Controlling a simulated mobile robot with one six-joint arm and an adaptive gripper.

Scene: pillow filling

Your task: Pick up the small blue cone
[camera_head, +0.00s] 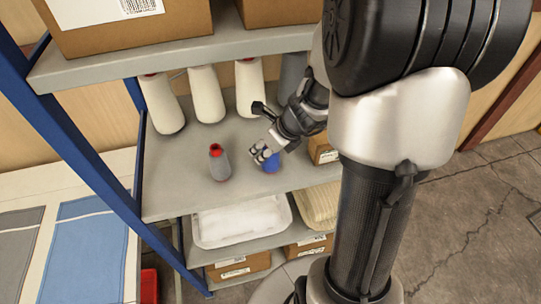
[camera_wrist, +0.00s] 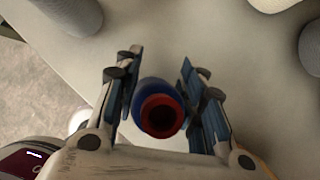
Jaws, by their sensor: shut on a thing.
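The small blue cone (camera_head: 271,164) stands on the middle shelf (camera_head: 165,206), near its front right part. My gripper (camera_head: 264,152) is at the cone and partly hides it in the head view. In the wrist view the blue cone (camera_wrist: 146,90), with a red rim and dark hollow top, is between the two fingers of my gripper (camera_wrist: 158,75). The fingers are shut on its sides. I cannot tell whether its base touches the shelf.
A small grey cone (camera_head: 221,168) with a red top stands just left of my gripper. Several tall white cones (camera_head: 206,95) stand at the back. The upper shelf (camera_head: 180,55) with boxes overhangs them. A blue post (camera_head: 70,145) borders the left. A white tray (camera_head: 240,222) sits below.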

